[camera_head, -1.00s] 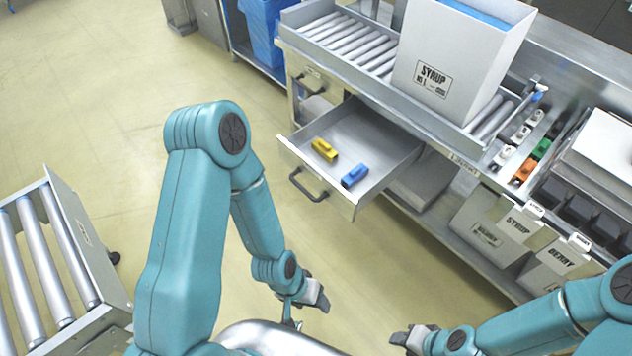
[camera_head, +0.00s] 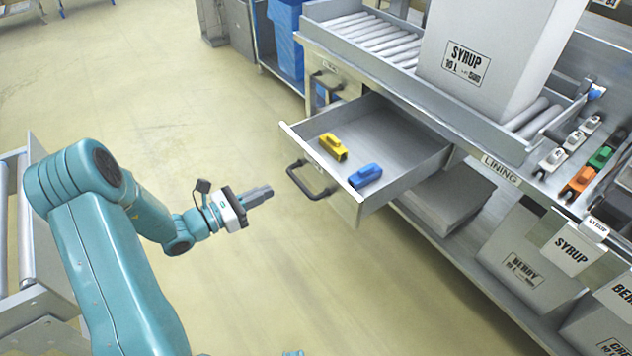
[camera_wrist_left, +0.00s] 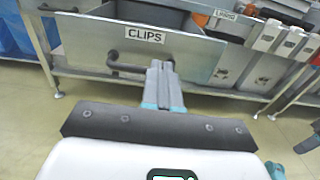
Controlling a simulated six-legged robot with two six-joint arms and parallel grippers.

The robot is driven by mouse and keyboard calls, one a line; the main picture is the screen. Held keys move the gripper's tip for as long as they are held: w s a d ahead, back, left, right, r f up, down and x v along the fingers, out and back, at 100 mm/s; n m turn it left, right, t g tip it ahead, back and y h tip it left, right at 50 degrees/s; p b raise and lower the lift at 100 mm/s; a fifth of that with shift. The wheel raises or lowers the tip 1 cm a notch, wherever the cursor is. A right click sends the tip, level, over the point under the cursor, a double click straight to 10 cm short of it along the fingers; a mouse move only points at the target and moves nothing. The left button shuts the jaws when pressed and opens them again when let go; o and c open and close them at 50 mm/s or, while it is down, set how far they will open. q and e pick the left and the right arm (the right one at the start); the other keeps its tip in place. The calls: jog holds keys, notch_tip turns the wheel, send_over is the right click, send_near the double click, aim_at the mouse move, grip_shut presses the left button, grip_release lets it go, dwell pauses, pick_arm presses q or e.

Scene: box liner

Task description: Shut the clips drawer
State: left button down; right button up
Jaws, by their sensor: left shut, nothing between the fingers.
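The clips drawer (camera_head: 395,150) is pulled out from the bench, with a yellow clip (camera_head: 333,147) and a blue clip (camera_head: 365,176) inside. Its dark bar handle (camera_head: 310,182) is on the front panel. In the left wrist view the drawer front (camera_wrist_left: 195,52) carries a CLIPS label, and the handle (camera_wrist_left: 125,68) is partly hidden behind my fingers. My left gripper (camera_head: 264,192) is shut and empty. In the head view it is left of the handle, in front of the drawer, with a visible gap.
A syrup box (camera_head: 490,65) stands on the roller conveyor (camera_head: 375,38) above the drawer. Labelled bins (camera_head: 515,262) sit on the lower shelf. Loose coloured clips (camera_head: 580,180) lie on the bench at right. The floor (camera_head: 230,110) before the drawer is clear.

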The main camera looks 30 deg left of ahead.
aim_at(317, 161)
pick_arm(q)
jog(key=x, duration=0.4)
jog(key=b+x, duration=0.1)
jog(key=x, duration=0.4)
jog(key=a+b+x, duration=0.1)
jog(key=x, duration=0.3)
jog(key=shift+w+r, duration=0.3)
jog(key=shift+w, duration=0.15)
pick_arm(e)
notch_tip(317, 161, down, 2)
jog(key=shift+a+f, duration=0.1)
jog(key=shift+f, duration=0.15)
